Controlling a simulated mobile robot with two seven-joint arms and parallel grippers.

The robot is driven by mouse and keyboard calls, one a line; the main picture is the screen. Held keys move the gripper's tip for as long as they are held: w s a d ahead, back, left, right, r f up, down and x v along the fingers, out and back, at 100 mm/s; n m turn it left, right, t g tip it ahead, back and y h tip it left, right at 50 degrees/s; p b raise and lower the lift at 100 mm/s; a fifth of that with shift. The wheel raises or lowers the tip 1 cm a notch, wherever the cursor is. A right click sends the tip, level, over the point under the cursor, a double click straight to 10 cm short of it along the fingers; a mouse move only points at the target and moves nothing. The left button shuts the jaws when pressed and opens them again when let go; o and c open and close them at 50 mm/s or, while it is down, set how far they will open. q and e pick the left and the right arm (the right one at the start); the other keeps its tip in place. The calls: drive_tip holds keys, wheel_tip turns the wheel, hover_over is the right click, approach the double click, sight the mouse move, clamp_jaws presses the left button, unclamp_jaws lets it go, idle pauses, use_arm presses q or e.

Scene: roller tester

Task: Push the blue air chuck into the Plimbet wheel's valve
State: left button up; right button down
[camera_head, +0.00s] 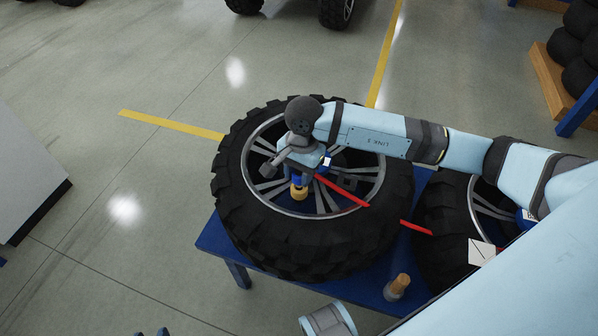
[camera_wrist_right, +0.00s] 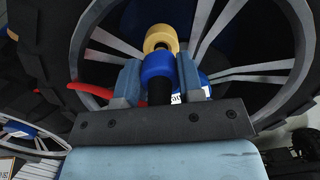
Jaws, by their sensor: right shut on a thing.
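A large black knobbly wheel (camera_head: 390,215) with grey spokes lies flat on a blue table (camera_head: 215,240); no readable name shows on it. My right gripper (camera_head: 297,172) is over its hub area, shut on the blue air chuck (camera_head: 299,181). A red hose (camera_head: 342,192) runs off to the right. The valve is hidden, so contact with it cannot be told. My left gripper's fingertips (camera_head: 151,333) just show at the bottom edge, apart.
A second wheel (camera_head: 450,220) lies close on the right, partly behind my arm, with a white card (camera_head: 481,251) near it. A grey cabinet (camera_head: 30,170) stands left; the floor between is clear.

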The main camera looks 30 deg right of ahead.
drive_tip(key=shift+f+b, duration=1.25)
drive_tip(key=shift+f, duration=0.25)
use_arm(q)
wheel_tip(320, 180, down, 3)
drive_tip(key=shift+w+a+f, duration=0.1)
use_arm(e)
drive_tip(key=c, duration=0.7)
unclamp_jaws()
use_arm(q)
drive_tip(key=r, duration=0.1)
drive_tip(key=r+p, duration=0.2)
drive_tip(key=r, duration=0.1)
drive_tip(key=shift+d+r, duration=0.1)
drive_tip(key=shift+d, duration=0.15)
use_arm(e)
drive_tip(key=r, duration=0.4)
drive_tip(key=d+r, duration=0.1)
drive_tip(key=r, duration=0.9)
drive_tip(key=shift+w+d, duration=0.25)
drive_tip(key=shift+w, duration=0.15)
